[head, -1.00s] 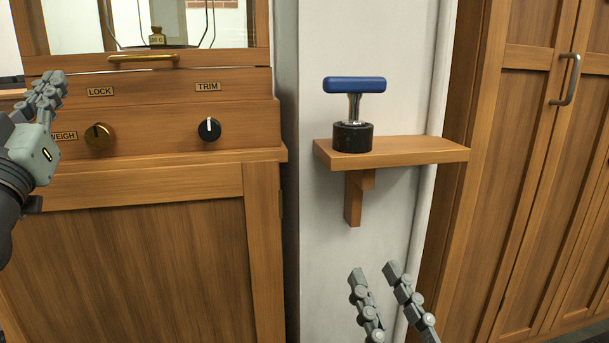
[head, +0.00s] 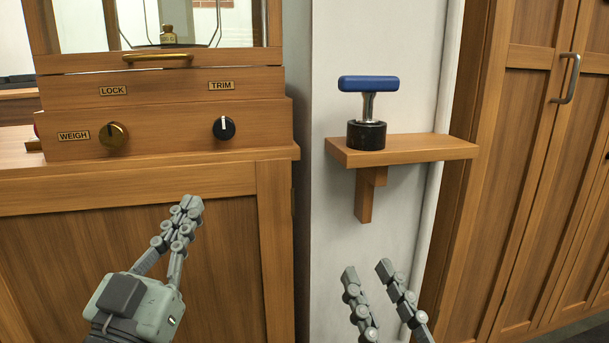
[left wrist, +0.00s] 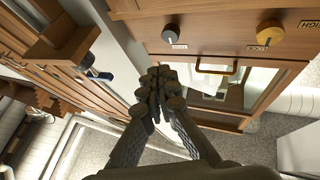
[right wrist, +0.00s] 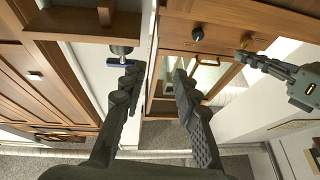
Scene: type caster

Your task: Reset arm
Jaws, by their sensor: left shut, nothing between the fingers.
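My left gripper (head: 188,214) is shut and empty in the head view, in front of the wooden cabinet below the balance. Its fingertips also meet in the left wrist view (left wrist: 158,78). My right gripper (head: 366,270) is open and empty, low in the head view, below the wall shelf. Its spread fingers show in the right wrist view (right wrist: 155,72), where my left gripper (right wrist: 248,58) also appears at the right. Neither gripper touches anything.
A blue-handled tool in a black base (head: 367,135) stands on the wooden shelf (head: 420,150). A balance case with a brass knob (head: 113,136), a black knob (head: 224,128) and a brass handle (head: 157,57) sits on the cabinet. A tall wooden cupboard (head: 530,150) stands right.

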